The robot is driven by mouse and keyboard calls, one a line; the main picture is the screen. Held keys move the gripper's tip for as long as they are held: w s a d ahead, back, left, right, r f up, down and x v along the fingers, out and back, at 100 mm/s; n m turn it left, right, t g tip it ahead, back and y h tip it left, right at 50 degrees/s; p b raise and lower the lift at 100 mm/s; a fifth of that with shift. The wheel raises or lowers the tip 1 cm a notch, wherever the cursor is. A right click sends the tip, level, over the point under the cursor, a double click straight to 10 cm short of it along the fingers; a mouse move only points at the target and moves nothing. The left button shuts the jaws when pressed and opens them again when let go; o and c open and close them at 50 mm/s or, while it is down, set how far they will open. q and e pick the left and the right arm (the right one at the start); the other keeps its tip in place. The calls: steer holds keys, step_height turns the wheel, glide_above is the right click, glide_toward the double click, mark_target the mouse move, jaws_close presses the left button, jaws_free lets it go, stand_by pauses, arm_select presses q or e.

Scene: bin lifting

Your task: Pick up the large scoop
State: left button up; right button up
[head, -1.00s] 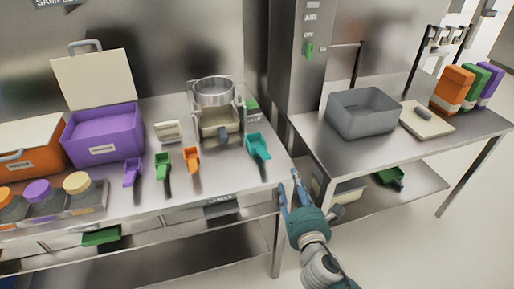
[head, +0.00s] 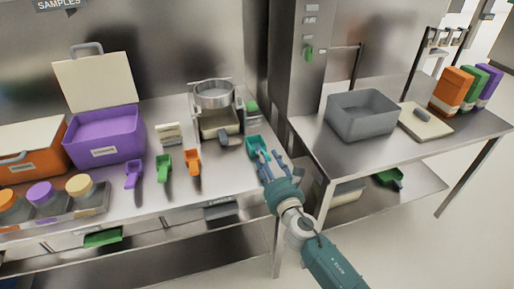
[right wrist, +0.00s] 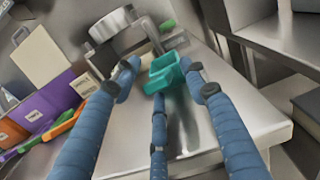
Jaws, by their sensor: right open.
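The large scoop is teal (head: 257,143) and lies on the left steel table, near its right end. My right gripper (head: 268,162) is open at the table's front right corner, with its blue fingers close to the scoop's near side and overlapping its handle. In the right wrist view the scoop's bowl (right wrist: 166,73) shows ahead, between the spread fingers of my right gripper (right wrist: 160,88). The handle is mostly hidden, and I cannot tell whether any finger touches the scoop. My left gripper is not in view.
Smaller orange (head: 192,161), green (head: 163,167) and purple (head: 133,173) scoops lie in a row to the left. A sieve and scale device (head: 214,95) stands behind. A grey bin (head: 366,115) is on the right table. A gap separates the tables.

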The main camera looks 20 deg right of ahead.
steer(key=shift+w+f, duration=0.1)
steer(key=shift+w, duration=0.8)
steer(key=shift+s, duration=0.1)
steer(key=shift+c, duration=1)
steer(key=c, duration=0.8)
steer(key=shift+o, duration=0.2)
steer(key=shift+r, duration=0.35)
jaws_close()
step_height(320, 180, up, 9)
steer(key=p, duration=0.5)
steer(key=shift+f, duration=0.15)
step_height(320, 180, up, 11)
steer(key=p, duration=0.2)
steer(key=shift+f, duration=0.15)
